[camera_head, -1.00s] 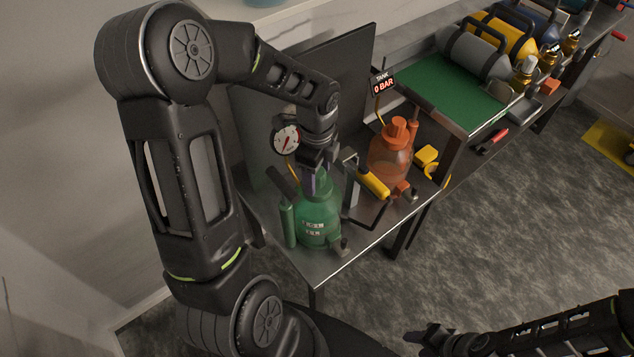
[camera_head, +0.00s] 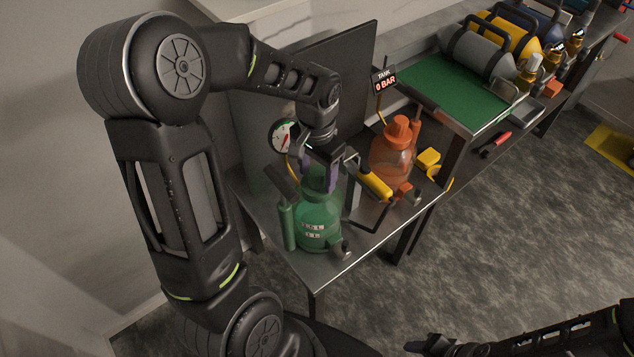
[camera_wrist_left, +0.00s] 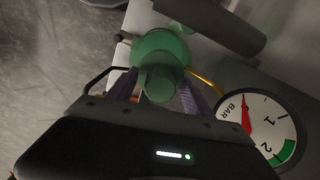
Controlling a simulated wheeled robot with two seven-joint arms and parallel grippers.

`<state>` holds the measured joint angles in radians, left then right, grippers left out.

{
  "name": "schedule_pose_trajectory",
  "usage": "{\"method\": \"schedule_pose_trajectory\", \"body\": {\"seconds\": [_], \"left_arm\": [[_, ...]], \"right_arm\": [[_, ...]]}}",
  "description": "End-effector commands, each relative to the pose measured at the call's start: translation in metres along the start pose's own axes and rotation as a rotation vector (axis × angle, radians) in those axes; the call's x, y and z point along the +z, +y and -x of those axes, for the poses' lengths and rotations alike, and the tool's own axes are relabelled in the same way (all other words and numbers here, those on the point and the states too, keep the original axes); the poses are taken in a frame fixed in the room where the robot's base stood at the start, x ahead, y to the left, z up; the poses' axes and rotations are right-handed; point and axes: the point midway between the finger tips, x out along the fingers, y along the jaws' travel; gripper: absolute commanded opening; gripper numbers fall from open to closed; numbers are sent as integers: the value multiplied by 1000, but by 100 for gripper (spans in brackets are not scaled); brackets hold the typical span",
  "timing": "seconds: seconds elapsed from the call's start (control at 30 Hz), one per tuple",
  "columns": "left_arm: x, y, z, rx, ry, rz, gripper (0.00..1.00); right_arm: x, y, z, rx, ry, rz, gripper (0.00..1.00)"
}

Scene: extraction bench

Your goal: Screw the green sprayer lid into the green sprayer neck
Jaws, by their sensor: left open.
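The green sprayer (camera_head: 318,222) stands upright on the metal bench, and its round body also shows in the left wrist view (camera_wrist_left: 158,44). My left gripper (camera_head: 320,180) points down at the top of the sprayer, with its fingers on either side of the green lid. In the left wrist view the lid (camera_wrist_left: 158,84) lies between the two purple-grey fingers (camera_wrist_left: 160,94), which are open with a gap beside it. The neck is hidden under the lid, so I cannot tell how the lid sits in it. My right gripper (camera_head: 428,346) is at the bottom edge, away from the bench.
An orange sprayer (camera_head: 390,160) stands to the right, beyond a yellow-handled tool (camera_head: 374,186). A pressure gauge (camera_head: 284,136) is behind the green sprayer. A green mat (camera_head: 452,92) lies on the raised shelf to the right.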

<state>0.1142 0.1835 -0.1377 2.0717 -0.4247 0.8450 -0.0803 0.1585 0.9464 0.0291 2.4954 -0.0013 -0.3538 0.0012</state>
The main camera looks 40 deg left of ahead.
Motion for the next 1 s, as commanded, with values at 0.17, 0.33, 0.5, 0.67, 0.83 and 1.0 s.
{"method": "schedule_pose_trajectory", "body": {"seconds": [0.17, 0.33, 0.5, 0.67, 0.83, 1.0], "left_arm": [[0, 0, -1, 0, 1, 221, 60], [0, 0, 0, -1, 0, 437, 60], [0, 0, 0, -1, 0, 651, 60], [0, 0, 0, -1, 0, 806, 60], [0, 0, 0, 0, 0, 846, 60], [0, 0, 0, 0, 0, 844, 58]], "right_arm": [[0, 2, -4, 0, 0, 0, 41], [0, 3, -7, 0, 0, 0, 41], [0, 3, -8, 0, 0, 0, 41], [0, 3, -8, 0, 0, 0, 41], [0, 3, -8, 0, 0, 0, 41], [0, 3, -8, 0, 0, 0, 41]]}}
